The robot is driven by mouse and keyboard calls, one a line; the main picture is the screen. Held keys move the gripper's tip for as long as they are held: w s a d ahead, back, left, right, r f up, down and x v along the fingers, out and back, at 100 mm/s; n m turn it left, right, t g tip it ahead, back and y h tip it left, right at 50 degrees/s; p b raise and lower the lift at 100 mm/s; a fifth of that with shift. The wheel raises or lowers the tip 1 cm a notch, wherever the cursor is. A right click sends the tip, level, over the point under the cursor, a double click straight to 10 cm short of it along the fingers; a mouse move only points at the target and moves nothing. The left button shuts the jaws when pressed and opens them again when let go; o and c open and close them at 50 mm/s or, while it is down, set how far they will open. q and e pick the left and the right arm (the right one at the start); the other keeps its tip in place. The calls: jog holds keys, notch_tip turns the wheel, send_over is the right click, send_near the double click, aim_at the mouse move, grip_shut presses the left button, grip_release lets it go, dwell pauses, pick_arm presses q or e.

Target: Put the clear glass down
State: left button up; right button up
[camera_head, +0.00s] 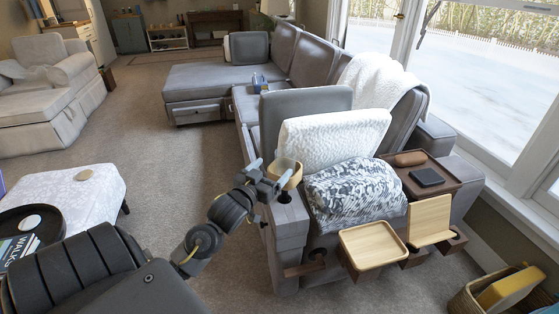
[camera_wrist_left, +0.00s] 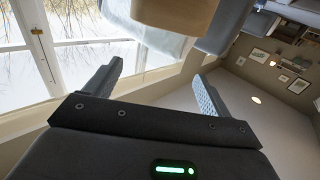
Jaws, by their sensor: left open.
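My left gripper (camera_head: 266,174) reaches to the front end of the sofa's near arm. Its fingers are apart in the left wrist view (camera_wrist_left: 157,74), with nothing clearly held between them. A round tan wooden holder (camera_head: 289,168) is right at the fingertips, on the sofa arm; a tan surface (camera_wrist_left: 175,14) shows beyond the fingers in the wrist view. I cannot clearly make out the clear glass in either view. A pale shape below the tan surface in the wrist view is too unclear to name. My right gripper is not in view.
A patterned cushion (camera_head: 352,194) lies just right of the gripper. A dark tray with a phone (camera_head: 427,177) is farther right. Open carpet (camera_head: 170,150) lies left.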

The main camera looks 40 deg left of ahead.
pick_arm(q)
jog(key=s+d+f+g+h, duration=0.1)
jog(key=s+d+f+g, duration=0.25)
jog(key=f, duration=0.55)
jog(key=s+d+f+m+g, duration=0.15)
jog(key=s+f, duration=0.25)
jog(key=f, duration=0.5)
jog(key=s+d+f+g+h, duration=0.1)
jog(key=s+d+f+g, duration=0.25)
jog(key=f, duration=0.55)
jog(key=s+d+f+m+g+h, duration=0.1)
jog(key=s+d+f+m+g, duration=0.1)
jog(key=s+d+f+g, duration=0.4)
jog(key=s+d+f, duration=0.5)
jog(key=s+f, duration=0.3)
jog(key=s, duration=0.1)
jog(key=shift+d+m+g, duration=0.15)
jog(key=shift+m+g, duration=0.2)
jog(key=shift+w, duration=0.1)
jog(key=shift+f, duration=0.1)
